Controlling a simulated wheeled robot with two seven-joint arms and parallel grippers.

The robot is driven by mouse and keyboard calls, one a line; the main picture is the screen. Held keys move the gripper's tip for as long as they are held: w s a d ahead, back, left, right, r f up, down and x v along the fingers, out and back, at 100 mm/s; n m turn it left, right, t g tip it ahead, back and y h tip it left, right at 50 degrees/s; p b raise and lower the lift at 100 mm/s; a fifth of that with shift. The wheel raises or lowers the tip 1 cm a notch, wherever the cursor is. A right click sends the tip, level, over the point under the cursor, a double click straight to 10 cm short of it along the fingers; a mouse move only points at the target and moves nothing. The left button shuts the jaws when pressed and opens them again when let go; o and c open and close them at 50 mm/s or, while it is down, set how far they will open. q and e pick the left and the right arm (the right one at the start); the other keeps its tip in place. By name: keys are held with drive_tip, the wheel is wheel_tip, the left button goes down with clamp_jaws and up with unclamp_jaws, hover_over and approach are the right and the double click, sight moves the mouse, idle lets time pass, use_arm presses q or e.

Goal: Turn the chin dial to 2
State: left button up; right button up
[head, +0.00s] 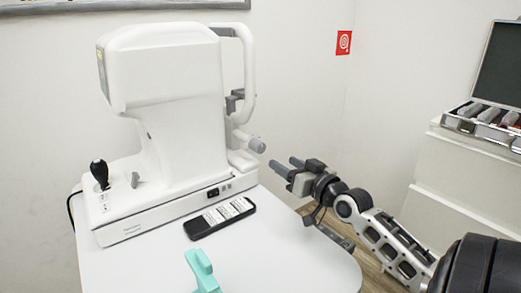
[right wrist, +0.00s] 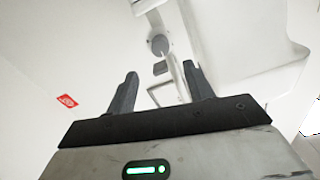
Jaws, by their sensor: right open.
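The white eye-test machine (head: 170,90) stands on the white table. The chin dial (head: 257,145) is a grey round knob sticking out from the machine's right side, below the curved head frame. In the right wrist view the dial (right wrist: 159,45) shows end-on, ahead of the fingers. Any number on it cannot be read. My right gripper (head: 282,163) is open and empty, a little to the right of and below the dial in the head view, apart from it. The open fingers also show in the right wrist view (right wrist: 160,76). My left gripper is not in view.
A black remote with white labels (head: 220,217) and a teal object (head: 203,272) lie on the white table (head: 290,265). A black joystick (head: 100,173) stands on the machine's base. At right, an open case (head: 485,120) sits on a white cabinet (head: 465,180).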

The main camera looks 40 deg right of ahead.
sight(262, 149)
drive_tip(key=w, duration=0.6)
drive_tip(key=w+d, duration=0.1)
drive_tip(key=w, duration=0.2)
drive_tip(key=shift+w, duration=0.35)
drive_tip(key=shift+w+d+b, duration=0.1)
drive_tip(key=shift+w+b, duration=0.2)
drive_tip(key=shift+w, duration=0.5)
drive_tip(key=c, duration=1)
